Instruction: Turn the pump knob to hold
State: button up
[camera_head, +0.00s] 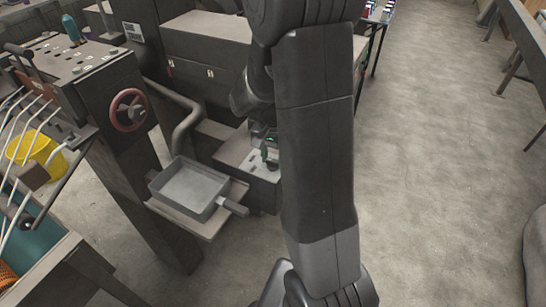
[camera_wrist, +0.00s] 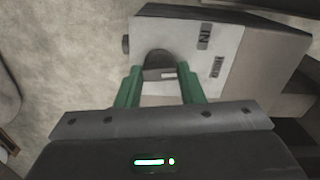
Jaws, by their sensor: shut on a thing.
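The pump knob (camera_wrist: 158,60) is a dark, rounded knob with a pale mark on its near face, set on the light grey panel of the pump box (camera_wrist: 185,45). My gripper (camera_wrist: 160,76) has green fingers, one on each side of the knob, and is shut on it. In the head view the pump box (camera_head: 253,180) stands low beside my arm, and a green finger of my gripper (camera_head: 267,153) shows at its top. My arm hides part of the box there, and the knob's setting cannot be read.
A grey tray (camera_head: 190,188) with a handle sits on a low shelf left of the pump box. A red handwheel (camera_head: 128,110) is on a dark machine further left, with a yellow bucket (camera_head: 38,155) beyond. Bare concrete floor (camera_head: 430,150) lies open on the right.

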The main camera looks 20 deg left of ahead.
aim_at(273, 160)
jog(key=shift+m, duration=0.9)
jog(key=o, duration=1)
jog(key=shift+r, duration=0.1)
notch_tip(273, 160, up, 14)
jog(key=shift+f, duration=0.15)
notch_tip(273, 160, down, 14)
jog(key=shift+r, duration=0.1)
dwell(0.4)
